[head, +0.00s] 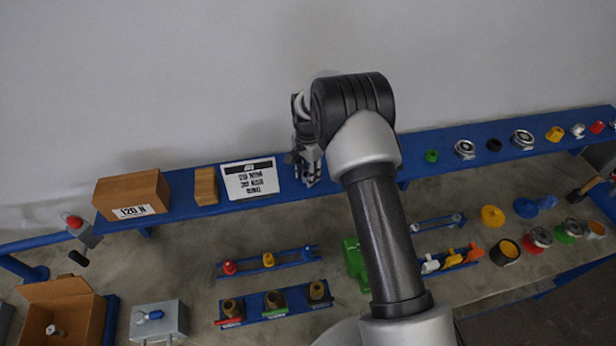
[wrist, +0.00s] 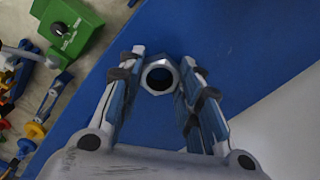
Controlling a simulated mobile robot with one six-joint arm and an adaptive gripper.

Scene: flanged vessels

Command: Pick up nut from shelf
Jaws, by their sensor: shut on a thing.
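The nut (wrist: 159,61) is a grey-blue hexagonal ring with a dark round hole. In the wrist view it sits between the tips of my gripper (wrist: 162,66), with a finger on each side. My gripper is shut on it. The blue shelf (wrist: 236,50) lies behind the nut; I cannot tell if the nut touches it. In the head view my gripper (head: 309,168) is over the shelf (head: 292,183), just right of the white label sign. The nut is hidden there by the fingers.
On the shelf stand a cardboard box (head: 132,194), a wooden block (head: 205,186) and the white sign (head: 250,178) left of my gripper. Several small parts line the shelf at right, starting with a green ring (head: 431,156). A green block (head: 355,262) and racks of valves lie lower.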

